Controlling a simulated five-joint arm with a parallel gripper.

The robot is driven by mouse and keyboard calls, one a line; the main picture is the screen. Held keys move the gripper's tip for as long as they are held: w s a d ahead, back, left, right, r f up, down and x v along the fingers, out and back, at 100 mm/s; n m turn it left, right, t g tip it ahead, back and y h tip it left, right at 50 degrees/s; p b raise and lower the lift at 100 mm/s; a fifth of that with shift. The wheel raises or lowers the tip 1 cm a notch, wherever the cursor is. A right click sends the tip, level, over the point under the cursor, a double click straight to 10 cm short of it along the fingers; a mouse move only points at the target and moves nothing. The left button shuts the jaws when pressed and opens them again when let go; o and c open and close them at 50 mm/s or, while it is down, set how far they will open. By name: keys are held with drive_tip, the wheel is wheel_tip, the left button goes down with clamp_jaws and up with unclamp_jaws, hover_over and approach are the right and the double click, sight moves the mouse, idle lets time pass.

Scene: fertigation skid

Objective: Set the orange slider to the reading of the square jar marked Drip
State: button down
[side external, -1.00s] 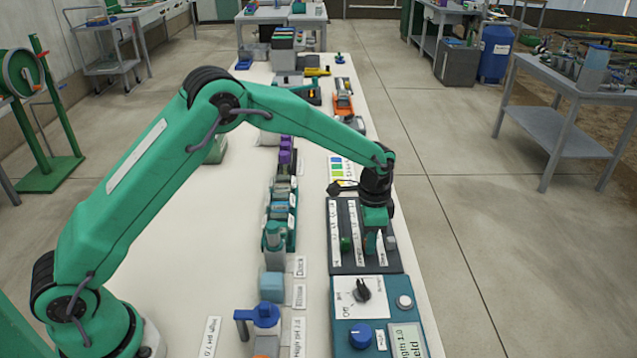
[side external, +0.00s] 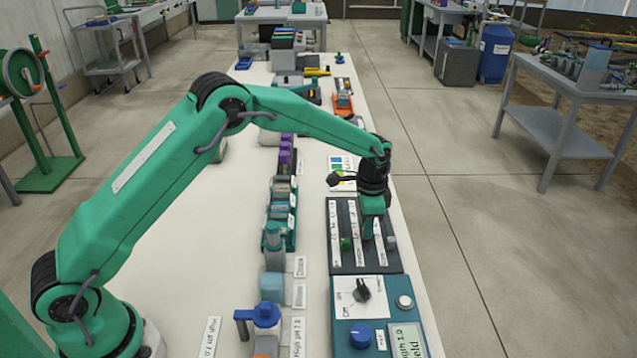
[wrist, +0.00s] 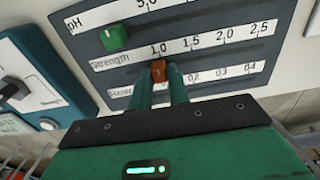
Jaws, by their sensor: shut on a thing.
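The orange slider (wrist: 158,70) shows in the wrist view on a dark panel (wrist: 262,50) beside the Strength scale, close under the 1.0 mark. My gripper (wrist: 160,80) is shut on it, one green finger on each side. In the side view my gripper (side external: 367,230) is down on the panel (side external: 347,267) and hides the slider. Several jars stand in a teal rack (side external: 291,246) left of the panel. Their labels are too small to read, so I cannot tell which is marked Drip.
A green slider (wrist: 114,38) sits by the pH scale; it also shows in the side view (side external: 346,244). A teal control box (side external: 375,312) with knobs stands in front of the panel.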

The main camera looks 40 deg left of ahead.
drive_tip(key=shift+w+a, duration=0.1)
drive_tip(key=shift+w, duration=0.05)
drive_tip(key=c, duration=1.3)
unclamp_jaws()
drive_tip(key=shift+r, duration=0.15)
wheel_tip(320, 180, up, 7)
drive_tip(key=shift+r, duration=0.3)
